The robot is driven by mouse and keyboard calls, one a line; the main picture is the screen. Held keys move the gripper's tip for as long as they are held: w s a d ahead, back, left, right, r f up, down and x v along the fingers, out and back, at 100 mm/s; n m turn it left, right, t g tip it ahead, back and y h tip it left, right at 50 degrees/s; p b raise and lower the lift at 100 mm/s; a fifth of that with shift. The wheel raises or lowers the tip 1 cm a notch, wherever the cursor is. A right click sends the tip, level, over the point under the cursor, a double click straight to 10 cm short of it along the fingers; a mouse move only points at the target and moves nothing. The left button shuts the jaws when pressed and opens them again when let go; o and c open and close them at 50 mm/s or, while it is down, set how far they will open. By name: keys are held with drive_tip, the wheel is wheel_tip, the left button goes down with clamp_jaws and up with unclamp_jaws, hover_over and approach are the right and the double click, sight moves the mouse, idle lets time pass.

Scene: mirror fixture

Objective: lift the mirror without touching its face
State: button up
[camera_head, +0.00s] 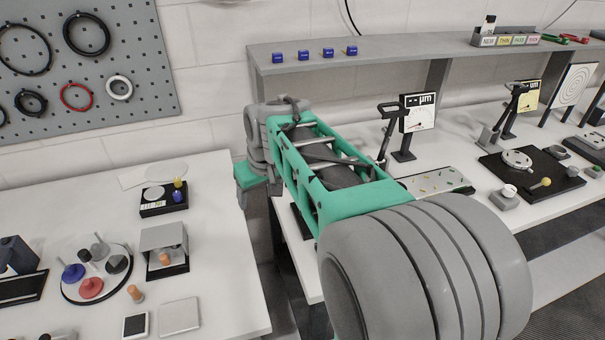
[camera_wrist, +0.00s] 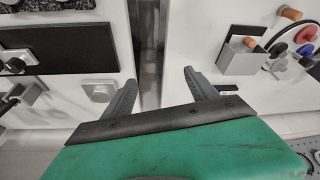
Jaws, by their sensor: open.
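My gripper (camera_wrist: 160,76) is open and empty in the wrist view, its two dark fingers spread over the gap between two benches. In the head view my teal gripper (camera_head: 250,176) is partly hidden, and its fingers are hard to make out. I cannot tell for sure which thing is the mirror. A round, shiny disc (camera_head: 517,158) lies on a black plate (camera_head: 545,187) on the right bench, well to the right of my gripper. It may be the mirror, but its face is too small to judge.
The left table (camera_head: 225,240) holds a round tray (camera_head: 68,290) with coloured knobbed pieces and a small grey box (camera_head: 164,240). A raised shelf (camera_head: 400,48) runs along the right bench, with gauges on stands beneath it. A pegboard (camera_head: 140,60) with rings hangs at left.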

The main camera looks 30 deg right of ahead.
drive_tip(key=shift+o, duration=1.4)
drive_tip(key=w+d+f, duration=0.3)
drive_tip(key=w+d, duration=0.6)
drive_tip(key=d, duration=0.4)
drive_tip(key=shift+d, duration=0.3)
drive_tip(key=shift+o, duration=0.3)
drive_tip(key=w+d+f, duration=0.2)
drive_tip(key=d+f, duration=0.2)
drive_tip(key=d, duration=0.5)
drive_tip(key=shift+w+d, duration=0.35)
drive_tip(key=shift+d, duration=0.05)
drive_tip(key=shift+t, duration=0.3)
drive_tip(key=p+x, duration=0.2)
drive_tip(key=x, duration=0.5)
drive_tip(key=shift+w+d+f+p, duration=0.1)
drive_tip(key=shift+w+f+p, duration=0.15)
drive_tip(key=shift+w+p, duration=0.1)
drive_tip(key=shift+s, duration=0.1)
drive_tip(key=c, duration=1.7)
